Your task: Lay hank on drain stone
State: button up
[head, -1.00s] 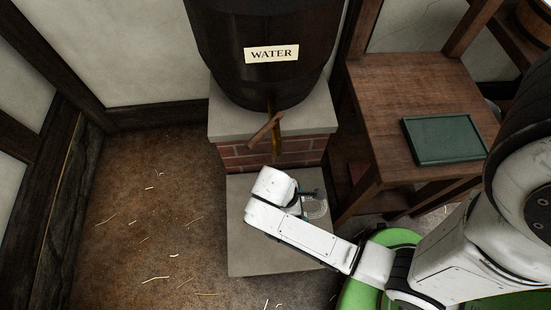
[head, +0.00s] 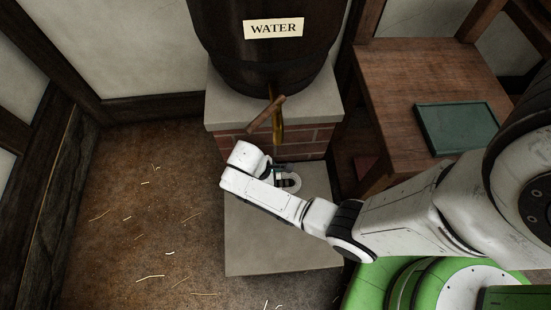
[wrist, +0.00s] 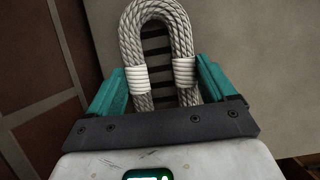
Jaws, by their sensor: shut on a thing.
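The hank (wrist: 155,20) is a pale twisted rope bent in a loop, with white bindings on both legs. It also shows in the head view as a small pale loop (head: 294,182). My gripper (wrist: 163,80) is shut on the hank, with a teal finger on each side of its legs. The drain stone (head: 285,240) is the grey slab at the foot of the brick plinth. In the wrist view the stone (wrist: 235,60) lies behind the hank, and dark slots show through the loop. I cannot tell whether the hank touches the stone. My wrist (head: 245,165) hides part of the slab.
A dark barrel (head: 225,50) labelled WATER stands on the brick plinth (head: 310,140), its wooden tap (head: 266,114) jutting out above my gripper. A wooden stand (head: 400,85) with a green tray (head: 458,130) is at the right. The floor (head: 130,200) at the left has only scattered straw.

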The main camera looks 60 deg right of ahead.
jog(key=shift+f, duration=0.35)
jog(key=shift+f, duration=0.1)
jog(key=o, duration=0.9)
jog(key=p+v, duration=0.2)
jog(key=v, duration=0.5)
jog(key=shift+w+r, duration=0.2)
jog(key=shift+r, duration=0.1)
jog(key=shift+a, duration=0.1)
